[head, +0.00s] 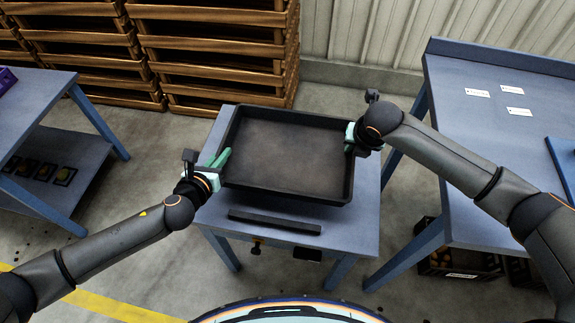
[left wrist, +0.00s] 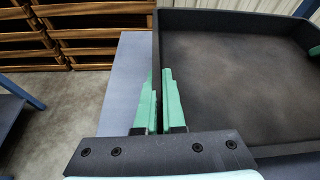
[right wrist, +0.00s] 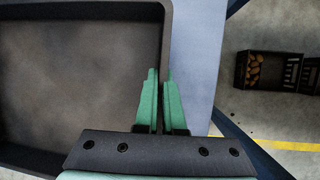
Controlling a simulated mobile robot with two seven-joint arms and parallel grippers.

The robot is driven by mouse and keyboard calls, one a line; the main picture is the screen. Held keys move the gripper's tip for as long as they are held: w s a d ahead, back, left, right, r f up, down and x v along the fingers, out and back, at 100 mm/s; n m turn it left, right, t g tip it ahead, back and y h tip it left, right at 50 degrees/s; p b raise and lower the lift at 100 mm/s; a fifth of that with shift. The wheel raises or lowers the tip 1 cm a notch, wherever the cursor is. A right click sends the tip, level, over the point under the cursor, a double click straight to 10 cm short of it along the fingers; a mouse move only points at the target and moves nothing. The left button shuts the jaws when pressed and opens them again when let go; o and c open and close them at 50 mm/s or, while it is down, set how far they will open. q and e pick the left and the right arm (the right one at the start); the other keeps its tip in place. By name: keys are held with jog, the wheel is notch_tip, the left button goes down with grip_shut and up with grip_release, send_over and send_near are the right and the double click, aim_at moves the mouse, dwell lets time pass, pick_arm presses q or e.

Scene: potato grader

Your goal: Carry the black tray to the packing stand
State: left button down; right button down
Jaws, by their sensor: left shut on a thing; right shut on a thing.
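The black tray (head: 290,192) is empty and lies level over the small blue stand (head: 350,232) in the middle of the head view. I cannot tell whether its bottom touches the top or hangs just above it. My left gripper (head: 221,161) is shut on the tray's left wall; in the left wrist view its green fingers (left wrist: 159,88) straddle that wall. My right gripper (head: 351,136) is shut on the tray's right wall, and its fingers (right wrist: 159,88) straddle the wall in the right wrist view.
A black bar (head: 275,222) lies along the stand's front. A larger blue table (head: 465,135) with white labels stands right, with a dark crate (head: 458,262) of potatoes beneath. Stacked wooden crates (head: 215,50) stand behind. Another blue table (head: 35,100) is at left.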

pick_arm(q)
jog(key=shift+f, duration=0.15)
pick_arm(e)
jog(key=shift+f, duration=0.1)
